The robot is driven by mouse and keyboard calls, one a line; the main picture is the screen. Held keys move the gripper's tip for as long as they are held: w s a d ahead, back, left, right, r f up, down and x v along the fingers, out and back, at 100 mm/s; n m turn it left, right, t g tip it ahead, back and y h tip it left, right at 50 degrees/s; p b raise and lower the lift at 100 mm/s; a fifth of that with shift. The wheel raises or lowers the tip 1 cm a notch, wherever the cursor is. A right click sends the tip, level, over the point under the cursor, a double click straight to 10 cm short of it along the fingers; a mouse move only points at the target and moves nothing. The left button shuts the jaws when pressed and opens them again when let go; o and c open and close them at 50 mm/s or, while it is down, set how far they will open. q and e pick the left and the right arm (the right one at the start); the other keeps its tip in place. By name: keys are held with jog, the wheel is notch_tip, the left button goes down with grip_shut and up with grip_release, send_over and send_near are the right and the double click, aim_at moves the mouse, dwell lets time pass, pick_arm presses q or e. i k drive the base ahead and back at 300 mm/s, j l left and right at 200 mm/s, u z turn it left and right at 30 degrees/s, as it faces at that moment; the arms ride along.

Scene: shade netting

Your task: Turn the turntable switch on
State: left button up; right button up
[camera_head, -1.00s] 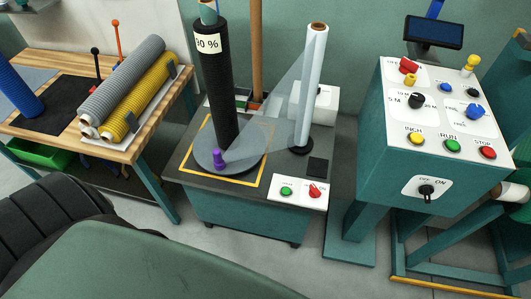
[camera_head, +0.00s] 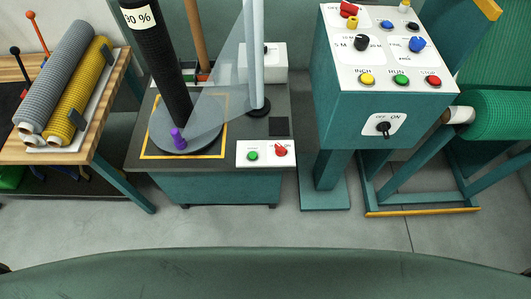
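The turntable (camera_head: 205,138) is a grey disc on a dark-topped green cabinet, inside a yellow square outline. A black roll of netting (camera_head: 165,70) stands on it, with a purple knob (camera_head: 178,137) near its front edge. A white panel (camera_head: 264,160) at the cabinet's front right carries a green button (camera_head: 252,156) and a red rotary switch (camera_head: 281,150). The red switch's labels are too small to read, and I cannot tell its setting. Neither of my grippers is in view.
A green control box (camera_head: 350,92) stands to the right, with several knobs and buttons and a black OFF/ON switch (camera_head: 382,129). A wooden bench (camera_head: 80,150) with grey and yellow rolls is at left. Clear grey floor (camera_head: 220,228) lies in front of the turntable cabinet.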

aim_at(280, 151)
jog(key=l, duration=1.85)
jog(key=i+u, duration=0.1)
jog(key=u, duration=0.25)
jog(key=i+l+u, duration=0.15)
jog(key=u, duration=0.2)
